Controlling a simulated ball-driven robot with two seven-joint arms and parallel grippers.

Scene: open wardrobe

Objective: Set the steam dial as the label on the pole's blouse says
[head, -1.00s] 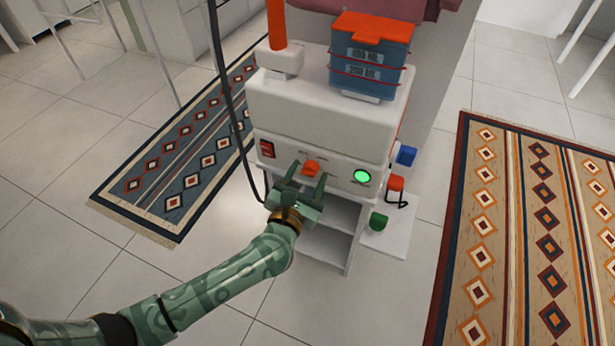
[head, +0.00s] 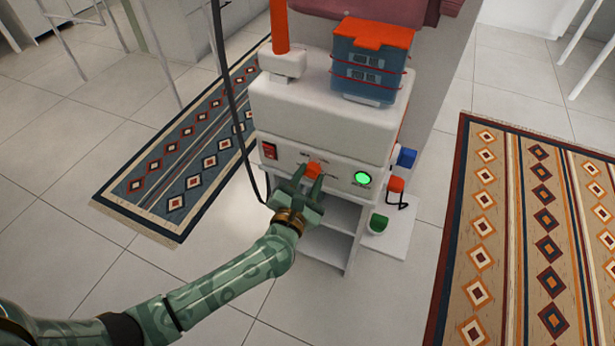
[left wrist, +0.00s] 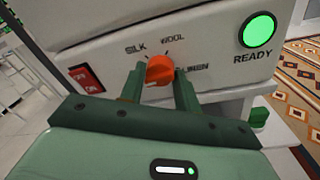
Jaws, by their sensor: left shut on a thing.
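The steam dial (head: 314,169) is an orange knob on the front panel of a white steamer (head: 318,120). In the left wrist view the dial (left wrist: 160,68) has SILK and WOOL printed above it and LINEN at its right, partly covered by a finger. Where its pointer aims I cannot tell. My left gripper (head: 308,181) is shut on the dial, with one dark green finger on each side; it also shows in the left wrist view (left wrist: 160,78). The blouse's label cannot be read in these views. My right gripper is not in view.
A red ON/OFF switch (left wrist: 86,79) is left of the dial, and a lit green READY lamp (head: 362,178) right of it. A blue tank (head: 368,62) with an orange lid stands on top. An orange pole (head: 279,25) rises behind. A black hose (head: 228,100) hangs at the left.

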